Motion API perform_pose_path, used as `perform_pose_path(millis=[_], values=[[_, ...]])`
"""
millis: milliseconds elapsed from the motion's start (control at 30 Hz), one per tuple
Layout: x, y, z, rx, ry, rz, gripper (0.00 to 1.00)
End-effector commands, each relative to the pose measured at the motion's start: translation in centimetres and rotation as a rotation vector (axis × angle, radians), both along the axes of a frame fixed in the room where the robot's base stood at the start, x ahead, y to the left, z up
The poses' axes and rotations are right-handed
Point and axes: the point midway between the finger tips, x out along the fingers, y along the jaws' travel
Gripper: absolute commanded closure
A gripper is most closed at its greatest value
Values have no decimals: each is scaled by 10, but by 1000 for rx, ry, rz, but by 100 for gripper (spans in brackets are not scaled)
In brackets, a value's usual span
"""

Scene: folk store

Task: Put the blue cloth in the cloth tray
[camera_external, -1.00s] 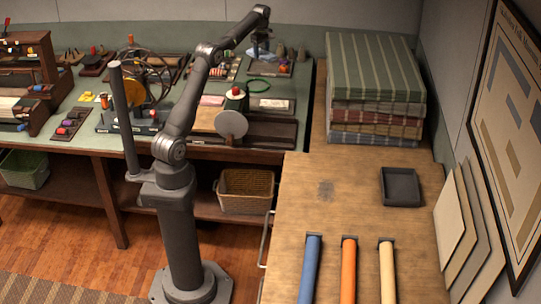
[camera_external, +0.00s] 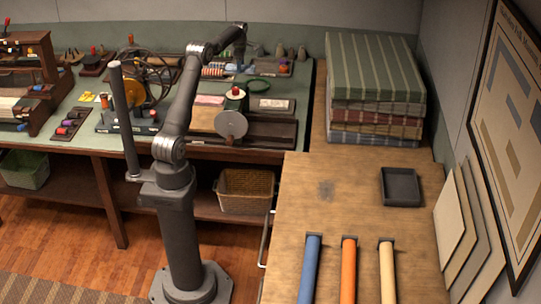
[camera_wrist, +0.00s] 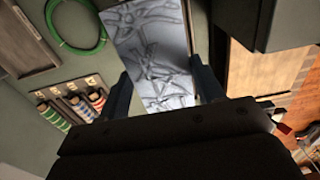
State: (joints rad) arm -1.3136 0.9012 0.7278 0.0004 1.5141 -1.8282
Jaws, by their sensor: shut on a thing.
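My gripper (camera_external: 239,68) is over the back of the green workbench, near the green cord ring. In the wrist view my gripper (camera_wrist: 163,82) is shut on a flat, pale blue-grey cloth (camera_wrist: 152,45) with a branching pattern, which lies between the two fingers. The cloth is too small to make out clearly in the external view. A black square tray (camera_external: 401,202) lies empty on the wooden table at right, well away from my gripper. I cannot tell from any label whether it is the cloth tray.
The green cord ring (camera_external: 258,85) shows beside the cloth in the wrist view (camera_wrist: 78,49), near striped spools (camera_wrist: 76,107). Folded striped cloths (camera_external: 375,75) are stacked high between the workbench and the black tray. Blue, orange and cream rolls (camera_external: 348,275) lie in front.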

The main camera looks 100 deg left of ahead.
Motion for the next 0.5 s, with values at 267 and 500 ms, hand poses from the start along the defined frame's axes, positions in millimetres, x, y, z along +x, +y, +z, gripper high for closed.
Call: perform_pose_path(millis=[267, 500], values=[[0, 0, -90, -2, 1, -1, 62], [0, -1, -133, -3, 1, -1, 62]])
